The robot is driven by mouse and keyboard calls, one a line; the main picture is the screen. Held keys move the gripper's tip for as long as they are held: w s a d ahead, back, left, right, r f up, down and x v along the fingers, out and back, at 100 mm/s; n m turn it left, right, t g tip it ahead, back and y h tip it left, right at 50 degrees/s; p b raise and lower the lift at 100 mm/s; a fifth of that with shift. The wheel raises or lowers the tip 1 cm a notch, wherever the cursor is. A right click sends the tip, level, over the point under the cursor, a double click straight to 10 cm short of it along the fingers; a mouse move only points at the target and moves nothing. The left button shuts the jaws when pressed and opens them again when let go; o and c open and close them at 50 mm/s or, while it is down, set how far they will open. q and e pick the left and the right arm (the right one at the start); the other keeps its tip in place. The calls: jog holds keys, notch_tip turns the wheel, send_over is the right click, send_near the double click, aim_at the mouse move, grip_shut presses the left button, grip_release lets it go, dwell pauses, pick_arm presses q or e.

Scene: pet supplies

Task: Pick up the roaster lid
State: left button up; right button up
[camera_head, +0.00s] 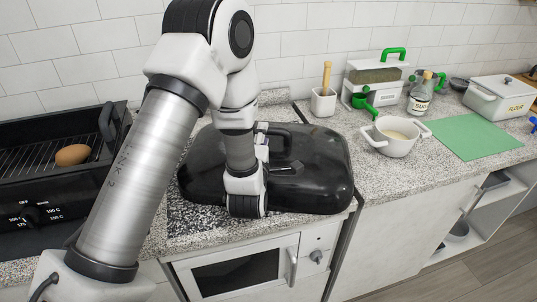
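The black roaster lid (325,168) lies on the speckled counter in the middle of the view. It is wide and domed, with a raised dark handle (276,133) on top. My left arm comes in from the left and crosses in front of the lid. The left gripper (287,168) is over the lid, close to the handle on its near side. My wrist hides most of the gripper, so whether its fingers are apart or touch the handle cannot be seen. My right gripper is not in view.
A black roaster base (14,160) with a wire rack and a brown egg-shaped item (72,155) stands at left. Right of the lid are a white pot (398,146), a green mat (470,138), a bottle (420,97) and a flour box (500,103). A tiled wall closes the back.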

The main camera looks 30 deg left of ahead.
pick_arm(q)
jog(key=f, duration=0.1)
jog(key=f+b, duration=0.1)
jog(key=w+f+b, duration=0.1)
jog(key=shift+a+f, duration=0.35)
jog(key=shift+f, duration=0.05)
jog(key=p+x, duration=0.1)
jog(key=x, duration=0.1)
jog(key=p+x, duration=0.2)
jog(key=shift+w+r, duration=0.1)
jog(key=shift+r, duration=0.3)
jog(key=x, duration=0.2)
jog(key=shift+w+a+f+p, duration=0.1)
jog(key=shift+w+f+p, duration=0.25)
jog(key=shift+w, duration=0.1)
jog(key=shift+w+a+f, duration=0.1)
jog(key=shift+w, duration=0.1)
jog(key=shift+s, duration=0.15)
grip_shut()
jog(key=shift+r, duration=0.2)
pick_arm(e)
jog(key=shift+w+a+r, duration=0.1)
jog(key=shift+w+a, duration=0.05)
